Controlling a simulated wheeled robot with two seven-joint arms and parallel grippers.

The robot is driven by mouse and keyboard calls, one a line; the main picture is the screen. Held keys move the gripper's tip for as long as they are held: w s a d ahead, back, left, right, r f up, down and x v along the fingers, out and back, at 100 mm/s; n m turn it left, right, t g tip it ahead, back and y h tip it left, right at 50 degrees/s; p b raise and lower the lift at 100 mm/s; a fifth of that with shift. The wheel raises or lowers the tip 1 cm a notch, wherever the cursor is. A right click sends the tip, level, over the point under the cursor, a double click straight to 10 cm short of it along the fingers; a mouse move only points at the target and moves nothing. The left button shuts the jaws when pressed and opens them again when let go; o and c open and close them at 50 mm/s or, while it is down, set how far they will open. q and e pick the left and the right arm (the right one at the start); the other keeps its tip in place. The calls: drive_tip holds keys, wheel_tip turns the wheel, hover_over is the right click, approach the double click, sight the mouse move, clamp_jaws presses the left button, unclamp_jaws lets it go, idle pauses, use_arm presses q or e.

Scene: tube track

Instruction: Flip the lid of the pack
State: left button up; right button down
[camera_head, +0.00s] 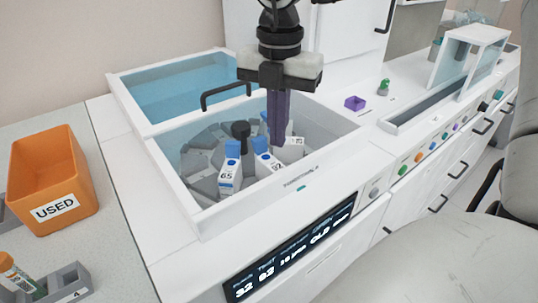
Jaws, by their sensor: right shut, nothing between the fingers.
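White packs with blue caps stand in a round grey carousel inside the open white bay (185,190). The front pack (229,178) reads 65, and another pack (264,163) to its right seems to read 62. A further white pack (292,150) stands behind on the right. My right gripper (277,143) points straight down into the bay, its dark fingers shut and empty. Its tips are close to the blue cap of the middle pack and partly hide the right-hand pack; I cannot tell whether they touch. My left gripper is out of view.
The bay's blue see-through cover (175,92) with a black handle lies open behind. A lit display (290,252) is on the front. An orange bin (50,180) marked USED stands left. A purple box (355,103) sits right.

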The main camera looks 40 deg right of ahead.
drive_tip(key=shift+w, duration=0.1)
drive_tip(key=shift+w+d, duration=0.1)
drive_tip(key=shift+w, duration=1.15)
drive_tip(key=shift+w+d, duration=0.15)
drive_tip(key=shift+w, duration=0.85)
drive_tip(key=shift+w+d+p, duration=0.1)
drive_tip(key=shift+w+p, duration=0.3)
drive_tip(key=shift+w, duration=0.6)
drive_tip(key=shift+w+d+p, duration=0.15)
drive_tip(key=shift+w+p, duration=0.15)
drive_tip(key=shift+w, duration=0.95)
